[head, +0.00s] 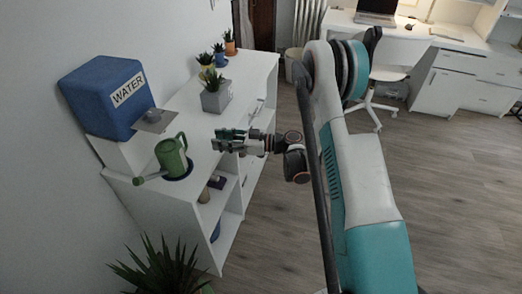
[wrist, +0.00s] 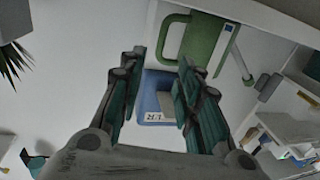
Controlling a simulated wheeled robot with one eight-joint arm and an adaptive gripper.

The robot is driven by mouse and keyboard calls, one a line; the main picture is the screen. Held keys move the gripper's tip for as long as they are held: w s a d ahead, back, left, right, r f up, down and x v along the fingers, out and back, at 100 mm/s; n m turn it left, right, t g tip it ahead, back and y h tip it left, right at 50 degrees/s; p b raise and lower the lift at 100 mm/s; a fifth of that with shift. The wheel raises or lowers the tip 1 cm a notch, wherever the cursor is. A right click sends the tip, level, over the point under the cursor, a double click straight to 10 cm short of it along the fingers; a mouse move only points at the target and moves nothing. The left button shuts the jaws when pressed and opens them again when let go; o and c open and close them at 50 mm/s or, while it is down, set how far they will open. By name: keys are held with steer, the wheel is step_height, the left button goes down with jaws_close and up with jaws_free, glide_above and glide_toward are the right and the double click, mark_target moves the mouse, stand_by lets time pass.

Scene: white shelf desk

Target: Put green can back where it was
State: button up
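The green watering can (head: 172,160) stands upright on a dark round spot at the near end of the white shelf desk top, in front of the blue WATER container (head: 97,100). Its spout points to the left and its handle faces right. In the wrist view the green can (wrist: 207,42) shows at the top, beyond the fingertips, and the blue container (wrist: 152,88) is seen between the fingers. My gripper (head: 220,140) is open and empty, over the desk top to the right of the can and apart from it. Its two fingers (wrist: 158,70) are spread in the wrist view.
A grey pot with a plant (head: 216,97) stands behind my gripper on the desk top, with smaller potted plants (head: 230,43) farther back. A grey tap platform (head: 155,122) juts out beside the can. A large plant (head: 160,270) stands on the floor in front. Open shelves (head: 212,200) lie below.

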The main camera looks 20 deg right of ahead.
steer(key=s+a+r+m+g+h, duration=0.1)
steer(key=s+r+m+h, duration=0.25)
steer(key=r, duration=0.45)
steer(key=s+r+m+g+h, duration=0.1)
steer(key=s+r+m+h, duration=0.25)
steer(key=r, duration=0.35)
steer(key=s+d+r+m+h, duration=0.1)
steer(key=s+d+m+h, duration=0.1)
steer(key=s, duration=0.6)
steer(key=s+d+r+m+h, duration=0.1)
steer(key=s+d+h, duration=0.3)
steer(key=s, duration=0.4)
steer(key=s+d+r+m+t+h, duration=0.1)
steer(key=s+d+r+m+h, duration=0.1)
steer(key=s, duration=0.7)
steer(key=shift+d+r+m+h, duration=0.3)
steer(key=shift+d+r+h, duration=0.1)
steer(key=shift+d, duration=0.05)
